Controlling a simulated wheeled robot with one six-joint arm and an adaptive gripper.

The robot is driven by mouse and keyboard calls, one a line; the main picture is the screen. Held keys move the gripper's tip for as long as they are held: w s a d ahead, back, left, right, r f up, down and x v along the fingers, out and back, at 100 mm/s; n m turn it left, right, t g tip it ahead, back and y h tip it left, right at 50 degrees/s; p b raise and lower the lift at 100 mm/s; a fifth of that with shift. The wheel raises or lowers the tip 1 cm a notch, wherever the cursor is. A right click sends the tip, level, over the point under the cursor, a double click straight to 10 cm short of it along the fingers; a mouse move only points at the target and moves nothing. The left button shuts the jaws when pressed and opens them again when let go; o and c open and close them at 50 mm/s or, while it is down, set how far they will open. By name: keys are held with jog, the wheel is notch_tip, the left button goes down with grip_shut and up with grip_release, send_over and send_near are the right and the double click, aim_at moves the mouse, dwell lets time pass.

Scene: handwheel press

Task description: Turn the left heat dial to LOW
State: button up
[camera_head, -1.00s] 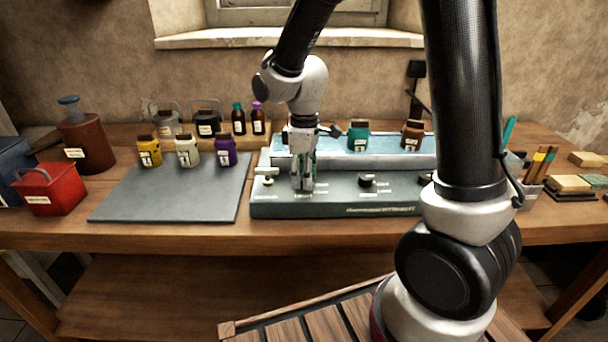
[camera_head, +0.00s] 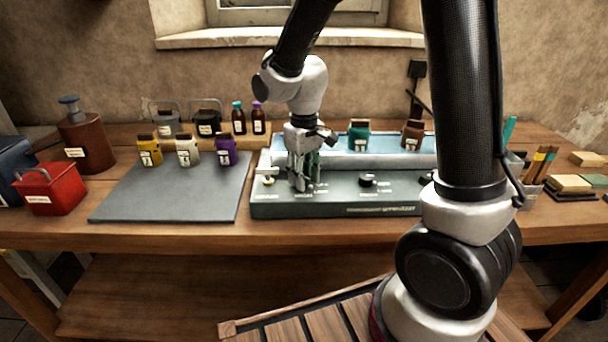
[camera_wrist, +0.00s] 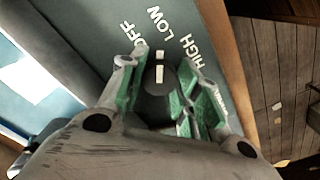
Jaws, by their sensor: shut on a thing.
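The left heat dial (camera_wrist: 158,82) is a dark round knob with a white pointer line, seen between my fingers in the wrist view. Its pointer is directed up the picture, towards the LOW print; OFF lies left of that and HIGH right. My gripper (camera_head: 302,187) reaches down onto the left part of the grey-green heater panel (camera_head: 330,208). Its green-padded fingers also show in the wrist view (camera_wrist: 163,72), shut on the dial from both sides. In the head view the fingers hide this dial.
A second dark dial (camera_head: 367,180) is to the right on the panel, and a small pale knob (camera_head: 268,180) to the left. Teal (camera_head: 358,136) and brown (camera_head: 412,136) jars stand behind. Yellow, white and purple jars stand on the grey mat (camera_head: 170,205), whose front is clear.

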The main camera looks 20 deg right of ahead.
jog(key=shift+m, duration=1)
jog(key=o, duration=1)
notch_tip(320, 180, up, 12)
